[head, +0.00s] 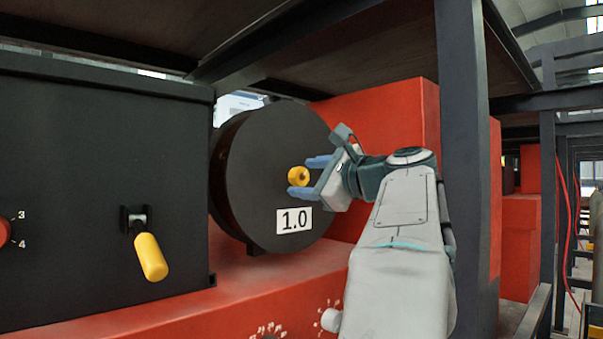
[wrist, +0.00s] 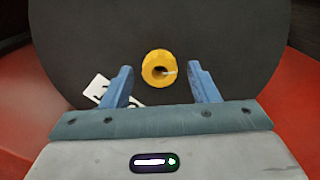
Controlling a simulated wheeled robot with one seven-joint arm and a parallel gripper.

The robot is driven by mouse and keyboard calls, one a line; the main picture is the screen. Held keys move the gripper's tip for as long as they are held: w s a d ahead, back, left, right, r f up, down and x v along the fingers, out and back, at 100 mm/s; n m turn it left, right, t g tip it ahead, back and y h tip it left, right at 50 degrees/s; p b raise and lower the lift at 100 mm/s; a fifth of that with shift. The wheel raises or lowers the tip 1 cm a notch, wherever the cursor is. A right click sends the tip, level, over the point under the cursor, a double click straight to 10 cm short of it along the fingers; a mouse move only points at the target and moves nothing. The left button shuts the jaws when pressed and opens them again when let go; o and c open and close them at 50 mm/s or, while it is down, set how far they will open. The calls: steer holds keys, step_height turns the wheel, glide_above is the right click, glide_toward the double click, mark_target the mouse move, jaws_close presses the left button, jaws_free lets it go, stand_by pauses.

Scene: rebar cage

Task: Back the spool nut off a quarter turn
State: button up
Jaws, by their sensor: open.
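The yellow spool nut (head: 298,177) sits at the centre of the black spool (head: 262,200), which stands upright on a red base. A white label (head: 294,220) reading 1.0 is on the spool's face below the nut. My gripper (head: 307,176) is in front of the spool with its blue fingers apart, one above and one below the nut's level. In the wrist view the nut (wrist: 160,68) shows between and beyond the fingertips of my gripper (wrist: 160,83). There is a gap on each side, and nothing is held.
A black cabinet (head: 90,180) with a yellow-handled lever (head: 150,257) and a red knob (head: 4,232) stands at the left. A dark upright post (head: 465,150) is just right of my arm. A dark shelf (head: 370,50) hangs above. Red blocks (head: 385,120) stand behind the spool.

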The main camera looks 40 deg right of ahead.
steer(key=shift+w, duration=0.15)
steer(key=shift+c, duration=0.2)
steer(key=c, duration=0.9)
steer(key=shift+n+b, duration=0.3)
steer(key=n+b, duration=0.1)
steer(key=n, duration=0.2)
steer(key=shift+f+b, duration=0.1)
steer(key=shift+b, duration=0.25)
steer(key=n+b, duration=0.2)
steer(key=n, duration=0.3)
steer(key=n+b, duration=0.1)
steer(key=n, duration=0.3)
steer(key=shift+n, duration=0.4)
steer(key=n+b, duration=0.1)
steer(key=n, duration=0.3)
